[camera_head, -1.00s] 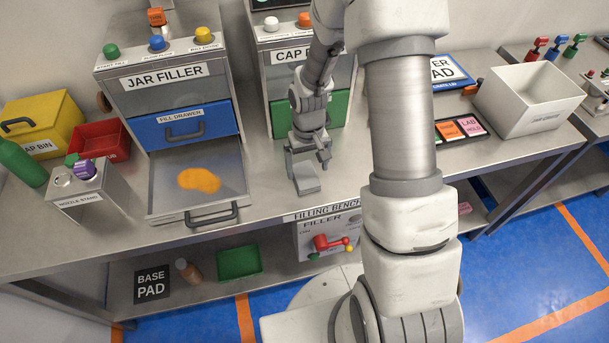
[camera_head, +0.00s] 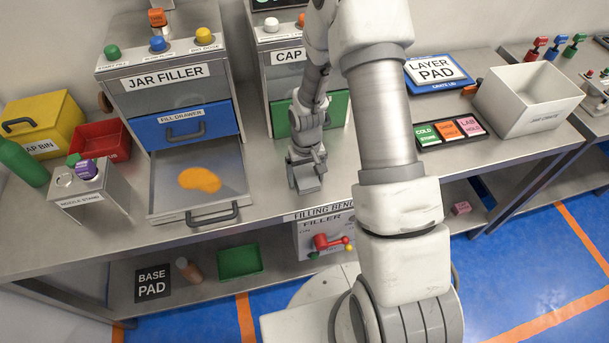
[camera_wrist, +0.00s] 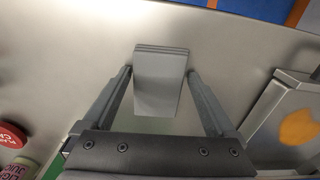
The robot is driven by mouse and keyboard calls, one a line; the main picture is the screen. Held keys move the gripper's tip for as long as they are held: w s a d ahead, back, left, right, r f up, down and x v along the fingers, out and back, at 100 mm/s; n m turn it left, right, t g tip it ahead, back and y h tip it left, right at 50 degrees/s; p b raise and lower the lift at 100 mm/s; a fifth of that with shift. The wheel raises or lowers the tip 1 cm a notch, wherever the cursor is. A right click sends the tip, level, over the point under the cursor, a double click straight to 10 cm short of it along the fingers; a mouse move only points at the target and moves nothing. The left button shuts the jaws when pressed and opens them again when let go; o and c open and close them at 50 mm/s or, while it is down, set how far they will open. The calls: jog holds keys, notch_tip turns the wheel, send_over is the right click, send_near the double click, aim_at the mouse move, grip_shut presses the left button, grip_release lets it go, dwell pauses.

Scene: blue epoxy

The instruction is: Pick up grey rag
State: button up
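The grey rag (camera_head: 307,184) lies folded flat on the steel bench, in front of the cap machine and right of the open drawer. In the wrist view the rag (camera_wrist: 160,80) is a stacked grey block at the upper middle. My gripper (camera_head: 307,172) is down at the rag. In the wrist view my gripper (camera_wrist: 159,75) is open, with one finger on each side of the rag. Small gaps seem to show between fingers and rag. Part of the rag's back is hidden by the gripper in the head view.
The open fill drawer (camera_head: 165,207) with an orange spill (camera_head: 200,179) is close to the left. The cap machine's green front (camera_head: 335,112) stands just behind. A white crate (camera_head: 500,100) is at the right. A red lid (camera_wrist: 12,136) shows in the wrist view.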

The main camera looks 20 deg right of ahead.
aim_at(306, 178)
jog(key=c, duration=0.9)
jog(key=shift+c, duration=0.2)
jog(key=shift+r, duration=0.1)
jog(key=shift+r, duration=0.6)
notch_tip(306, 178, up, 2)
jog(key=shift+r, duration=0.25)
jog(key=s+d+r, duration=0.7)
jog(key=d, duration=0.1)
jog(key=shift+s+d+b, duration=0.4)
jog(key=shift+b, duration=0.05)
